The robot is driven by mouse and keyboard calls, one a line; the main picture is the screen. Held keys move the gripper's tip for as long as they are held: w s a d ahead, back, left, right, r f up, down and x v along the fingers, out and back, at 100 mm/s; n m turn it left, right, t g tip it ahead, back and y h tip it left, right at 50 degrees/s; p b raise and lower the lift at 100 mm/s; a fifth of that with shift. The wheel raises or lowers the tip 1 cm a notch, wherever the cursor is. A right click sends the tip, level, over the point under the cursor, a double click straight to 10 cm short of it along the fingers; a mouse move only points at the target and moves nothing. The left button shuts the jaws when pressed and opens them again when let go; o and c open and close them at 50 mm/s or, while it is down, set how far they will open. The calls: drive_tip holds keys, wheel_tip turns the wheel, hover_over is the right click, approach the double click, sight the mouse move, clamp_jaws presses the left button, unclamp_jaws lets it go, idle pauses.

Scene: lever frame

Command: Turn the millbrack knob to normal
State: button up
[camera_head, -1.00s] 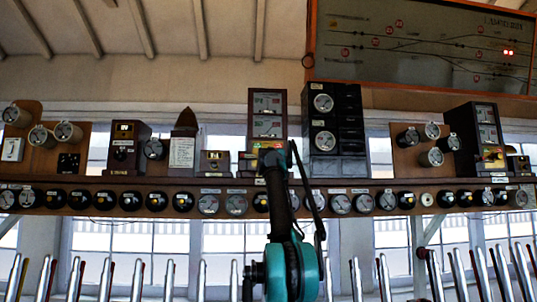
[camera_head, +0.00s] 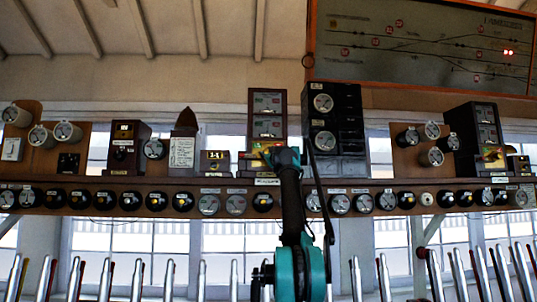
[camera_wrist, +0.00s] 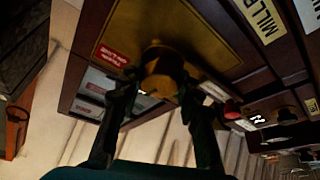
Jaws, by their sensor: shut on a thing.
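The millbrack knob (camera_wrist: 162,66) is a round brass knob on a brass plate (camera_wrist: 205,45) in the wrist view. A yellow label starting "MILL" (camera_wrist: 262,18) is on the wood beside the plate. My gripper (camera_wrist: 158,90) is shut on the knob, one dark finger on each side. The fingers hide part of the knob, and I cannot tell which position it points to. In the head view the dark wooden instrument (camera_head: 267,105) with two dials stands above my gripper (camera_head: 265,156), whose arm hides the knob there.
A black instrument (camera_head: 345,140) stands close to the right of my arm. A small box with yellow windows (camera_head: 215,161) is to the left. A shelf (camera_head: 100,184) with a row of round dials runs below, and several metal levers (camera_head: 168,275) stand in front.

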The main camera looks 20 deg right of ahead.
drive_tip(key=shift+n+y, duration=0.5)
drive_tip(key=shift+n, duration=0.3)
drive_tip(key=o, duration=1.2)
drive_tip(key=shift+c, duration=0.2)
drive_tip(key=shift+s, duration=0.1)
drive_tip(key=v, duration=1.1)
drive_tip(key=shift+s, duration=0.4)
drive_tip(key=shift+f, duration=0.15)
